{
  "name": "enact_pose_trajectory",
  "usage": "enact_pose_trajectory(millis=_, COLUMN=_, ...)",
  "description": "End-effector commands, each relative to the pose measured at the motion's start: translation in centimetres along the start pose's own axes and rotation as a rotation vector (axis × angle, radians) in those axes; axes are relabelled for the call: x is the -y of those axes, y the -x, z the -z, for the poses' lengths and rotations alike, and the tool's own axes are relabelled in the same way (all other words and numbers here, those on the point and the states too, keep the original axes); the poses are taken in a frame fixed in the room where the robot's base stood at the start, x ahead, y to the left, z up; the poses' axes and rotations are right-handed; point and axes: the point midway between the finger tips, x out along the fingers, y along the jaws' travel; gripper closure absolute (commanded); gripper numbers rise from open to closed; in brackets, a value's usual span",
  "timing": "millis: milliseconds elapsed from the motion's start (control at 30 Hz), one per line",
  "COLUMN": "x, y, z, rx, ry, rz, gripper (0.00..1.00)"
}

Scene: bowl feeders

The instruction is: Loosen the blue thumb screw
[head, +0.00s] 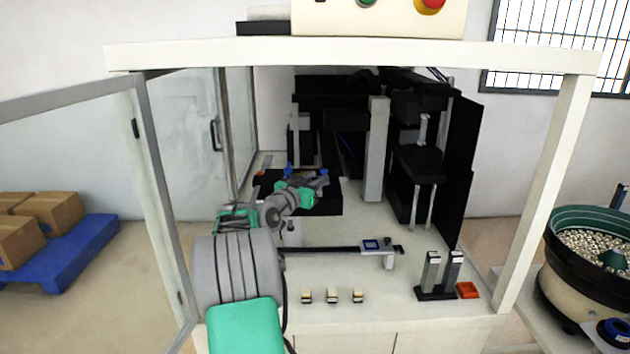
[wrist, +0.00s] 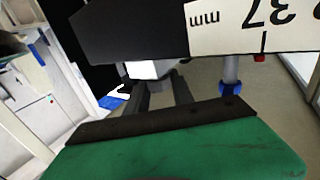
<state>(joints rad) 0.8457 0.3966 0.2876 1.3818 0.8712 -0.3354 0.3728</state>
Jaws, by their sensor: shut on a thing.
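My gripper (wrist: 160,82) has its two dark fingers up against a pale grey faceted piece (wrist: 150,70) below a black block, and it is shut on that piece. The fingertips are partly hidden by the block. A blue knob (wrist: 230,88) sits at the lower end of a grey rod, right of the fingers and apart from them. I cannot tell whether it is the blue thumb screw. In the head view, small blue parts (head: 322,172) show on the dark fixture (head: 325,200), where my wrist hides much of the work.
A red part (wrist: 260,57) is near the rod. The cell's open glass door (head: 180,130) is at the left. A rail (head: 330,250), several small blocks (head: 332,297) and an orange tray (head: 467,290) occupy the bench.

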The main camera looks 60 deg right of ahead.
Motion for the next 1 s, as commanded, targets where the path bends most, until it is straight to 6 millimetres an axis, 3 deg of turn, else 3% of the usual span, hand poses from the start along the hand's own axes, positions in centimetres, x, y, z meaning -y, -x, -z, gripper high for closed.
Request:
enact_pose_trajectory(millis=200, x=-0.17, y=-0.04, z=-0.06, rx=0.001, ry=0.001, rz=-0.004, gripper=1.00)
enact_pose_trajectory(millis=1000, x=-0.54, y=-0.21, z=0.02, rx=-0.002, ry=-0.001, rz=0.055, gripper=1.00)
